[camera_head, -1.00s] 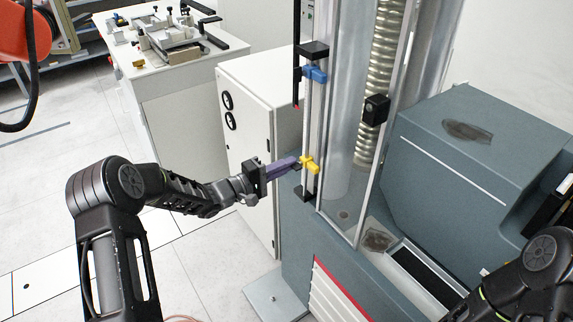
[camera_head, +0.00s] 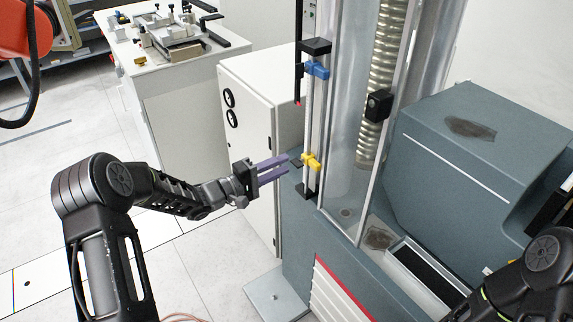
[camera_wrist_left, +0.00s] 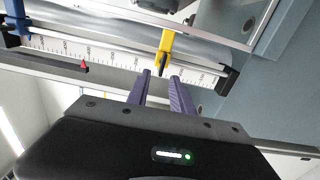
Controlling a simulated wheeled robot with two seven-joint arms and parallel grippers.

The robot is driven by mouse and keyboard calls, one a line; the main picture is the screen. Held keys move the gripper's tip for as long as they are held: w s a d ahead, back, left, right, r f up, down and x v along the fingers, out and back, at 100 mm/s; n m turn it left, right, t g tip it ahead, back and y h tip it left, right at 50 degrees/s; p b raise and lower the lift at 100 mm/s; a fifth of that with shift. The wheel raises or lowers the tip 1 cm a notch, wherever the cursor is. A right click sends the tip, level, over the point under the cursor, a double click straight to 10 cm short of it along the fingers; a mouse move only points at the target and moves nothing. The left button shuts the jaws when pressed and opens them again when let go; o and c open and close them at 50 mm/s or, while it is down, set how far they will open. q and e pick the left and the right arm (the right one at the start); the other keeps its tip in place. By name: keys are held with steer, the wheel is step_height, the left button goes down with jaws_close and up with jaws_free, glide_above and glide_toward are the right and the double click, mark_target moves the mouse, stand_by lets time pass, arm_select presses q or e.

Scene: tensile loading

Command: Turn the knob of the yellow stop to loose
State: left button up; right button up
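The yellow stop (camera_head: 311,162) sits low on the vertical rail of the testing machine. In the left wrist view the yellow stop (camera_wrist_left: 166,42) is on the scale bar, with a dark knob (camera_wrist_left: 161,62) pointing toward my gripper. My left gripper (camera_head: 287,166) is open and empty, with its purple fingers apart and just left of the yellow stop, not touching it. In the left wrist view its fingertips (camera_wrist_left: 160,76) lie either side of the line to the knob, short of it. My right arm shows at the lower right, but its gripper is out of view.
A blue stop (camera_head: 317,70) sits higher on the same rail, below a black bracket (camera_head: 315,46). A white cabinet (camera_head: 247,140) stands behind my left gripper. The machine's grey base (camera_head: 330,250) lies below the rail. A bench with fixtures (camera_head: 175,45) is further back.

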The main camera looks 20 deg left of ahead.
arm_select(q)
steer(key=v, duration=0.5)
steer(key=shift+b, duration=0.4)
step_height(320, 180, down, 10)
steer(key=a+m+y, duration=0.3)
steer(key=y, duration=0.3)
steer(key=s+d+f+m+g+y, duration=0.1)
steer(key=s+d+f+g, duration=0.15)
steer(key=f, duration=0.25)
steer(key=s+d+f+g+y, duration=0.1)
steer(key=s+d+f, duration=0.1)
steer(key=s+f, duration=0.3)
steer(key=s+d+f+m+g, duration=0.1)
steer(key=s+d+f+g, duration=0.2)
steer(key=s, duration=0.6)
steer(key=s+d+f+m+g, duration=0.2)
steer(key=s+d+f+g, duration=0.1)
steer(key=s+d+f, duration=0.2)
steer(key=s+d+f+m+g, duration=0.1)
steer(key=s+d+f+g, duration=0.3)
steer(key=s+d, duration=0.4)
steer(key=s, duration=0.6)
